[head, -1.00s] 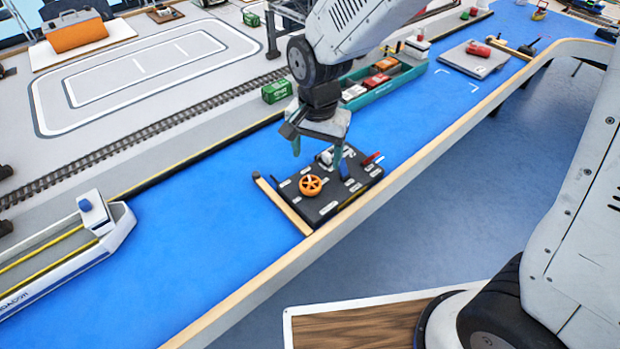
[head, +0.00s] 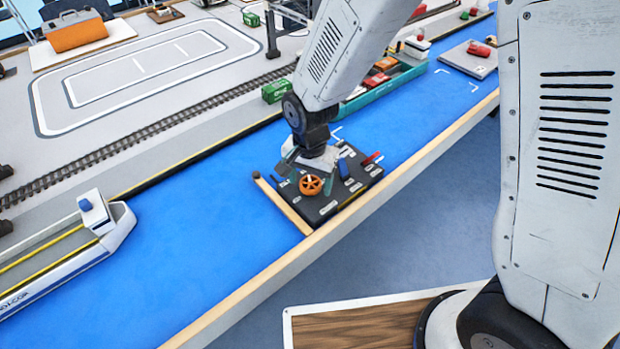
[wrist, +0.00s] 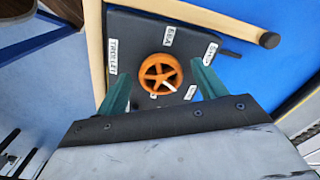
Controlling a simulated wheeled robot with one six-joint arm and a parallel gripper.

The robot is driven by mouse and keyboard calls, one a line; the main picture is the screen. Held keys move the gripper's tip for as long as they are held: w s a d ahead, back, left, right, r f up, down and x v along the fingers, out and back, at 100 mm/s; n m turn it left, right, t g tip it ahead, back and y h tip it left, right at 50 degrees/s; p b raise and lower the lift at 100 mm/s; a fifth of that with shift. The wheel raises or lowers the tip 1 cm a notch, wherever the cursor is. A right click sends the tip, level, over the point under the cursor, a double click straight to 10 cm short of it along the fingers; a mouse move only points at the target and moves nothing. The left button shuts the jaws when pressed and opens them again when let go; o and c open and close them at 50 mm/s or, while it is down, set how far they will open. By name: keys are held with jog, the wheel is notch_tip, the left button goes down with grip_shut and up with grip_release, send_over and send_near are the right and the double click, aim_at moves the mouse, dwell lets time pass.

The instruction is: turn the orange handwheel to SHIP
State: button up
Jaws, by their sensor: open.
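The orange handwheel (head: 311,185) is a spoked wheel on a dark control panel (head: 325,210). In the wrist view the handwheel (wrist: 152,64) shows in front of my gripper, between its fingers. A white mark (wrist: 169,86) on it points to the lower right, toward a partly hidden label (wrist: 190,92). The SHIP label (wrist: 210,53) is at the upper right of the wheel, with another label above and one at the left. My gripper (wrist: 160,72) is open, its teal fingers either side of the wheel. I cannot tell whether they touch it. In the head view my gripper (head: 308,166) is low over the panel.
A blue lever (head: 343,168) and a red handle (head: 371,158) stand on the panel near my gripper. A wooden strip (head: 283,204) runs along the panel's left side. A teal ship (head: 405,75) with containers lies behind.

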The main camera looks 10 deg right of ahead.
jog(key=c, duration=1)
jog(key=shift+n, duration=0.3)
jog(key=n, duration=0.5)
jog(key=shift+d, duration=0.1)
jog(key=n, duration=0.6)
jog(key=shift+d, duration=0.1)
jog(key=o, duration=1)
